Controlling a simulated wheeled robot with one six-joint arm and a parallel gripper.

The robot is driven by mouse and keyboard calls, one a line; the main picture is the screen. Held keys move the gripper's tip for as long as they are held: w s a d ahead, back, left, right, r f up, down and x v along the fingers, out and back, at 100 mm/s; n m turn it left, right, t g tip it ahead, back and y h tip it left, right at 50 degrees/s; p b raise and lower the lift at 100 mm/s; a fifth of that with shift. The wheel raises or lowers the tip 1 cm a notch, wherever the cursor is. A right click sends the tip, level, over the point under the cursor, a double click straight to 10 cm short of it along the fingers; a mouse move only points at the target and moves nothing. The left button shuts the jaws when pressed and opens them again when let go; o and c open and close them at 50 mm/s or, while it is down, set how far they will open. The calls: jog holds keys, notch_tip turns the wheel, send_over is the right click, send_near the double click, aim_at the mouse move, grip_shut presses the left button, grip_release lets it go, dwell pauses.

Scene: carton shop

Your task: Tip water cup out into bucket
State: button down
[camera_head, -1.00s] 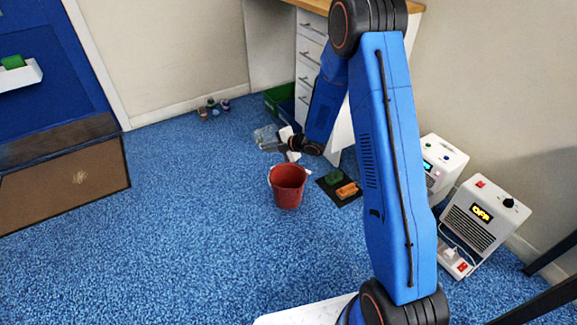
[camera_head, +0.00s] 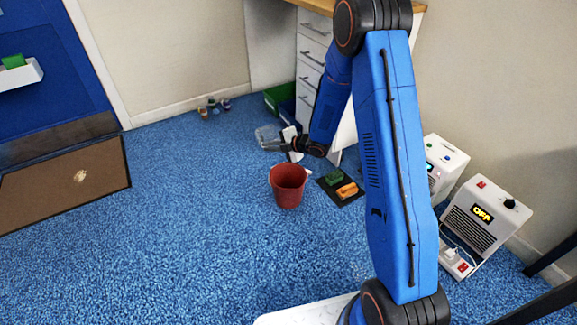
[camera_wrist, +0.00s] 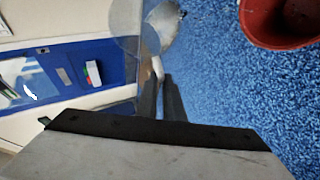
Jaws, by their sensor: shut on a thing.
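The clear water cup (camera_head: 267,138) is held in the air, to the left of my gripper (camera_head: 285,142), and looks tipped on its side. My gripper is shut on it. In the wrist view the see-through cup (camera_wrist: 126,22) shows beyond the fingers (camera_wrist: 160,92). I cannot tell whether water is in it. The red bucket (camera_head: 288,188) stands upright on the carpet, below and nearer than the cup in the head view. In the wrist view the bucket (camera_wrist: 262,22) is at the top right, apart from the cup.
A dark mat (camera_head: 341,188) with a green and an orange block lies right of the bucket. White drawers (camera_head: 311,80) and a green bin (camera_head: 278,98) stand behind. White machines (camera_head: 480,228) stand at right. Open carpet lies to the left, with a brown doormat (camera_head: 65,185) beyond.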

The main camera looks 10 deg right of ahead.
jog(key=shift+w+d+r+m+t, duration=0.2)
jog(key=shift+w+m+t, duration=0.1)
jog(key=shift+m+t, duration=0.1)
dwell(0.8)
jog(key=shift+w+a, duration=0.15)
jog(key=shift+w, duration=0.05)
jog(key=shift+w+a+r+m+t, duration=0.15)
jog(key=shift+w+a+m+t, duration=0.15)
jog(key=shift+m+t, duration=0.1)
jog(key=shift+w, duration=0.1)
